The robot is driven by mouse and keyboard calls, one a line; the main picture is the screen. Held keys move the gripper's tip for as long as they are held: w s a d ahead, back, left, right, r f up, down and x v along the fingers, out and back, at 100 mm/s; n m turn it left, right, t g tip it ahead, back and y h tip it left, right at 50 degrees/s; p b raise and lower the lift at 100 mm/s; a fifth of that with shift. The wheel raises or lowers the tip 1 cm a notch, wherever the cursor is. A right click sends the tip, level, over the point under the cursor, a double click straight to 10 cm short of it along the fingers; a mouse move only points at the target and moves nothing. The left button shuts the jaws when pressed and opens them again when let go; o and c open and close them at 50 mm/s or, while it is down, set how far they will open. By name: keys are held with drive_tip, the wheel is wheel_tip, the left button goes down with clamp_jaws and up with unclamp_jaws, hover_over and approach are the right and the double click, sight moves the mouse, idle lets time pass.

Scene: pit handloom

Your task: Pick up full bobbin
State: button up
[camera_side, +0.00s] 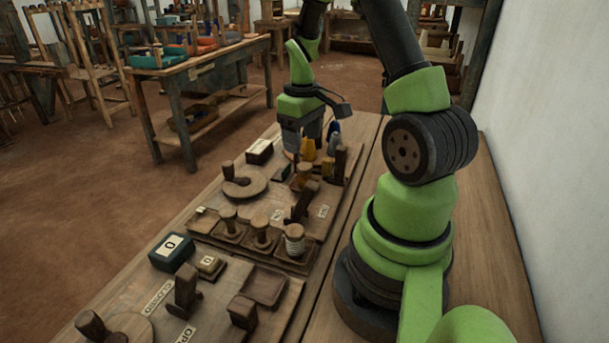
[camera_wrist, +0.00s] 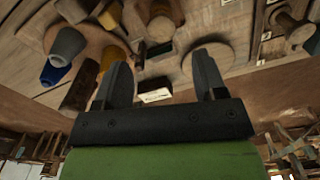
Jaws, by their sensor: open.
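A bobbin wound with pale thread (camera_side: 295,241) stands upright at the right end of a row on a wooden tray in the side view. Two bare wooden bobbins, one in the middle (camera_side: 261,231) and one at the left (camera_side: 229,221), stand beside it. My gripper (camera_side: 301,145) is farther back, over the far end of the board, apart from the row. In the wrist view my gripper (camera_wrist: 162,66) shows two fingers spread apart with nothing between them.
Yellow (camera_wrist: 112,56), grey-blue (camera_wrist: 68,46) and dark blue (camera_wrist: 53,74) cones stand close to my gripper. A round wooden disc (camera_side: 245,188) with an upright handle lies nearby. A dark green box (camera_side: 171,252) stands front left. A white wall (camera_side: 545,130) is at the right.

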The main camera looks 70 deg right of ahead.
sight(304, 165)
drive_tip(key=f, duration=0.9)
drive_tip(key=shift+s+a, duration=0.2)
drive_tip(key=shift+s, duration=0.05)
drive_tip(key=c, duration=1)
drive_tip(key=shift+r, duration=0.1)
